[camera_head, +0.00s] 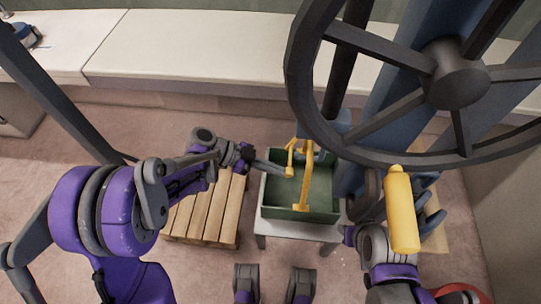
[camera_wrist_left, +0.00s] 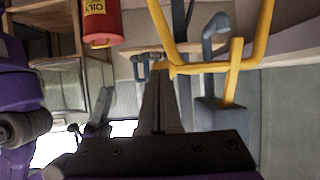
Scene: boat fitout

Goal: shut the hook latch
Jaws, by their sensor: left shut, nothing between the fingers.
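A large dark wheel (camera_head: 300,90) overhangs the upper right. The green box (camera_head: 272,212) rests on a pale stand (camera_head: 300,231). A slatted wooden pallet (camera_head: 205,215) lies left of it. The yellow cylinder (camera_head: 401,210) is at right. A red can (camera_wrist_left: 100,20) shows in the left wrist view.

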